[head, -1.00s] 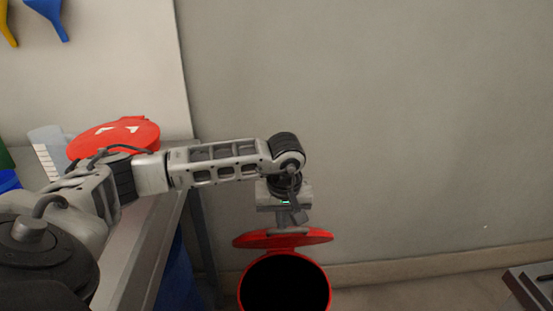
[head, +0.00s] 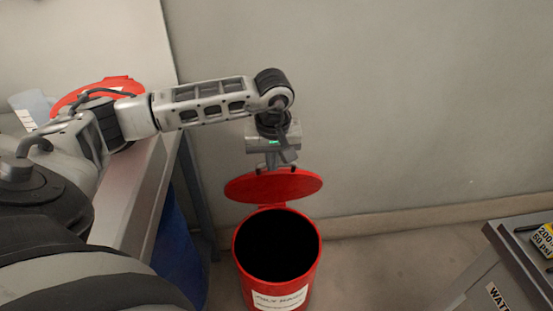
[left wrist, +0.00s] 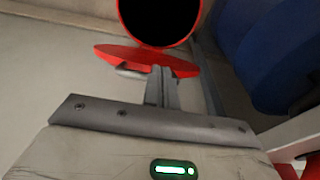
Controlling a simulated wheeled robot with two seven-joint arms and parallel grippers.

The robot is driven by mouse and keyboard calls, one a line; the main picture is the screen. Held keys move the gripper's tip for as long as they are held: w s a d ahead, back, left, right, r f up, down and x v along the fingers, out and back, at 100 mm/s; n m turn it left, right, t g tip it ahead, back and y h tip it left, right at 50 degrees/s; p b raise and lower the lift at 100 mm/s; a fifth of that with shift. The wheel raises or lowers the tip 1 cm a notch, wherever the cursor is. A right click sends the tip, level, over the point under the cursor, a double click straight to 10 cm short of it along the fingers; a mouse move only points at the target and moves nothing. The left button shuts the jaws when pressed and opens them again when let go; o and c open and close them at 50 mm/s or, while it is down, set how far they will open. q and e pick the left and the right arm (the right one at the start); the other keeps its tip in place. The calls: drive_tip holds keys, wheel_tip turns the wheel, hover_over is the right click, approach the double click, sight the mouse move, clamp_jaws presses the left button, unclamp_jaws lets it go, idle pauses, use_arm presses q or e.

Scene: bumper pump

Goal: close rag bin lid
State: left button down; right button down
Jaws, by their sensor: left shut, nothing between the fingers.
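The red rag bin (head: 246,282) stands on the floor with its round dark mouth open upward and a white label on its front. Its red lid (head: 273,189) is open, raised at the back of the bin on the wall side. My left gripper (head: 273,165) is shut and empty, pointing down at the lid's upper back edge; I cannot tell whether it touches. In the left wrist view, the closed fingers (left wrist: 161,76) overlap the lid (left wrist: 112,53), with the bin rim (left wrist: 158,45) beyond. My right gripper is not in view.
A bench (head: 128,200) with another red round item (head: 108,86) on it lies left, under my left arm. A blue drum (head: 178,262) is below it. A grey cart (head: 520,250) stands at right. The wall is close behind the bin.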

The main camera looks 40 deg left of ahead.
use_arm(q)
drive_tip(key=s+d+r, duration=0.3)
drive_tip(key=d+r, duration=0.1)
drive_tip(key=r, duration=0.3)
drive_tip(key=shift+s+r, duration=0.2)
drive_tip(key=shift+s, duration=0.2)
